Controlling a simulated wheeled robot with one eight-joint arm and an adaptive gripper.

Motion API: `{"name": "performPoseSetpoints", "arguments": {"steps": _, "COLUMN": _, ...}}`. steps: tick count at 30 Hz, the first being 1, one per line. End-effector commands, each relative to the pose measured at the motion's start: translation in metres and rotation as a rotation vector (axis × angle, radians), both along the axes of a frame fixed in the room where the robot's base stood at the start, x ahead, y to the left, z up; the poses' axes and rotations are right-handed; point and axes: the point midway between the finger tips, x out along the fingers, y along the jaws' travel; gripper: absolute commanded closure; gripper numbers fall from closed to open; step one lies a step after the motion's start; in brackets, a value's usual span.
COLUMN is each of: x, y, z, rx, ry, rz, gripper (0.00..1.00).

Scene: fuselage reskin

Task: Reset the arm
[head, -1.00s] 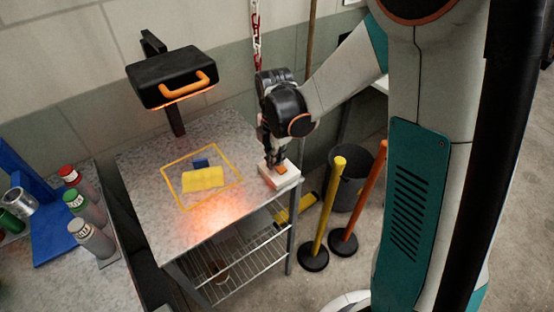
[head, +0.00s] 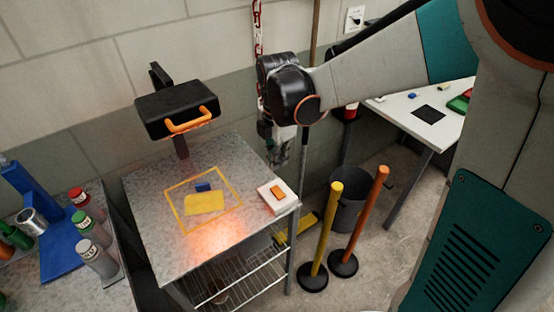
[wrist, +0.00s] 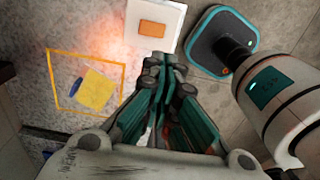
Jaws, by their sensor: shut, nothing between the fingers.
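My gripper (head: 273,163) hangs from my arm to the right of the metal table (head: 150,205) in the head view, raised above the white box with an orange button (head: 278,194). It is shut and empty, and in the wrist view its fingers (wrist: 163,62) are together. The white box (wrist: 138,40) shows just beyond the fingertips, apart from them. A yellow block (head: 204,203) and a small blue block (head: 203,187) lie inside a yellow outlined square on the table. They also show in the wrist view, the yellow block (wrist: 96,90) beside the blue one.
A black lamp with an orange handle (head: 178,108) stands over the table's back. Spray cans (head: 98,258) stand on the left bench. A yellow post (head: 327,230), an orange post (head: 364,220) and a grey bin (head: 350,190) stand right. A white table (head: 410,125) is behind.

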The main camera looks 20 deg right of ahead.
Motion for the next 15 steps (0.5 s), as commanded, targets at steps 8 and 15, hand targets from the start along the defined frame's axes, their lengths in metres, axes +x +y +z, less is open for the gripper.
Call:
{"name": "performPoseSetpoints", "arguments": {"steps": 8, "x": 0.0, "y": 0.0, "z": 0.0, "rx": 0.0, "ry": 0.0, "rz": 0.0, "gripper": 1.0}}
{"name": "performPoseSetpoints", "arguments": {"steps": 15, "x": -0.011, "y": -0.003, "z": 0.009, "rx": 0.005, "ry": -0.042, "rz": -0.126, "gripper": 1.0}}
